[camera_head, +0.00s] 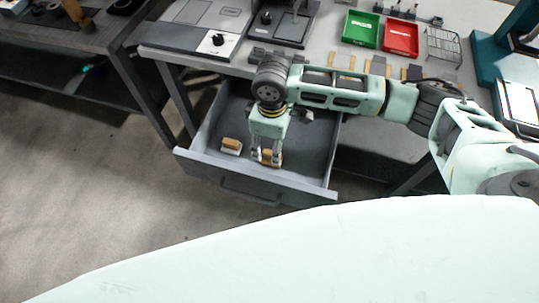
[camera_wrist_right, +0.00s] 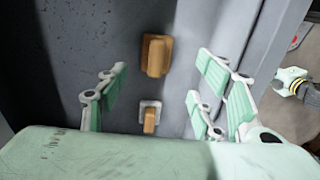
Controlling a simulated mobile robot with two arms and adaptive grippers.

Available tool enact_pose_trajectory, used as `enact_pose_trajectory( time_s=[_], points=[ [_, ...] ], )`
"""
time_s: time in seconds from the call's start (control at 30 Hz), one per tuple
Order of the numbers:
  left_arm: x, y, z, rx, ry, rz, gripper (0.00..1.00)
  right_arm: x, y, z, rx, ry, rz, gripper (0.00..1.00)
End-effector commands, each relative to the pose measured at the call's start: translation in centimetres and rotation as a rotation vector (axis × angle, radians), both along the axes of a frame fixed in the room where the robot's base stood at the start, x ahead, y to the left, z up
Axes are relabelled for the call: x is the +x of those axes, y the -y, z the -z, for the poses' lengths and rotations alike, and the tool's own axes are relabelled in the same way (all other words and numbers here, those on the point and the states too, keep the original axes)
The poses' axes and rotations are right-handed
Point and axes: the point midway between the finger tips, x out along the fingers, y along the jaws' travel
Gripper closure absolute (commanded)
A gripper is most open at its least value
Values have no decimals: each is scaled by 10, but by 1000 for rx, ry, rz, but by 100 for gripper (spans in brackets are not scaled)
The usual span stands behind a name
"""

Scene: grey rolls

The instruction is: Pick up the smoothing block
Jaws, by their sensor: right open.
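Two small blocks lie in the open grey drawer (camera_head: 205,163). The right wrist view shows a tan block (camera_wrist_right: 157,55) and a smaller tan-handled block on a white base (camera_wrist_right: 150,117). Both are between the spread fingers of my right gripper (camera_wrist_right: 158,95), apart from the pads. I cannot tell which is the smoothing block. My left gripper (camera_wrist_right: 290,80) seems to show small at the right edge.
The drawer's front wall (camera_head: 250,187) is close to my right gripper. My right arm reaches across the bench. On the bench are a green bin (camera_head: 360,29), a red bin (camera_head: 400,38), a wire rack (camera_head: 443,47) and grey machines (camera_head: 210,20). The floor at left is clear.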

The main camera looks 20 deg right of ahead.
Motion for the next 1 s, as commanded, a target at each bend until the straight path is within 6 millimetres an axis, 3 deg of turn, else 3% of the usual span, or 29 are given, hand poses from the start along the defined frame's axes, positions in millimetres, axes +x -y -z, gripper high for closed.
enact_pose_trajectory(
  time_s=[0.27, 0.6, 0.9, 1.0],
  points=[
    [-18, 1, 4, 0, -26, 4, 83, 0, 0, 28, -1, -3, 0, 39],
    [-16, 2, 4, -2, -23, 4, 83, 5, 3, 73, -1, -1, -1, 39],
    [-8, 2, 4, -2, -11, 3, 83, 5, 3, 80, 0, 1, -1, 39],
    [-8, 2, 4, -3, -11, 2, 83, 5, 3, 80, 0, 1, -1, 46]
  ],
)
